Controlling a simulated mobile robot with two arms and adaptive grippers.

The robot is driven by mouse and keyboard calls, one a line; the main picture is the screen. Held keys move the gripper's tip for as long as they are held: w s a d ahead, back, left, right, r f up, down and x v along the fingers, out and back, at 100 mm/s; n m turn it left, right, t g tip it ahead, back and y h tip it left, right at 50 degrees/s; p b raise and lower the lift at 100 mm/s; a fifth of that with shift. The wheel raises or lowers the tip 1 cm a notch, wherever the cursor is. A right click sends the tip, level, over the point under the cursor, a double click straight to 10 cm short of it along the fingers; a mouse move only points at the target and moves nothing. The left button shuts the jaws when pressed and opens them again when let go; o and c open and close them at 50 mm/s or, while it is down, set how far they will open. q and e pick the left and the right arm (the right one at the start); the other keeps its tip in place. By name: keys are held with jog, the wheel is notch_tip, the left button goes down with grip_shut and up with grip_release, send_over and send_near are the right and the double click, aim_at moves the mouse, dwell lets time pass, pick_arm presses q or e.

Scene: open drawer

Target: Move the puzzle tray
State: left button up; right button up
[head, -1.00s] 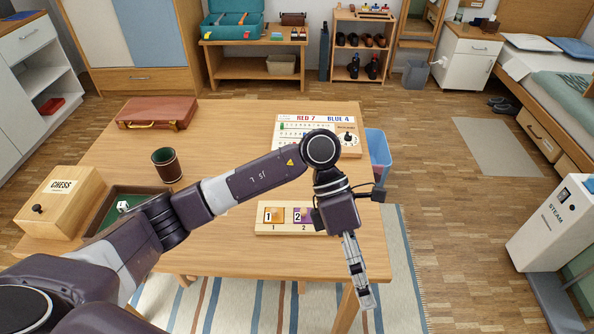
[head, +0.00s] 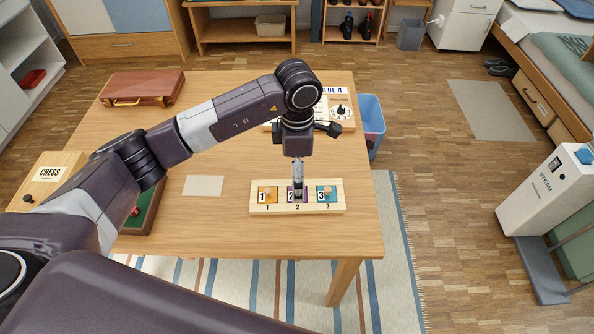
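The puzzle tray (head: 338,208) is a pale wooden board lying on the table in the head view. Its three slots hold an orange piece (head: 273,195) marked 1, a purple piece (head: 303,199) marked 2 and a teal piece (head: 331,192) marked 3. The orange and teal pieces show round wooden knobs. My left gripper (head: 298,194) points down over the middle slot and hides most of the purple piece. Its fingers are seen edge-on, so their gap and any contact are hidden. My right gripper is not in view.
A white card (head: 203,185) lies left of the tray. The table is clear right of the puzzle tray.

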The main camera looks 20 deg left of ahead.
pick_arm(q)
jog(key=shift+f+p, duration=0.6)
jog(key=shift+f, duration=3.3)
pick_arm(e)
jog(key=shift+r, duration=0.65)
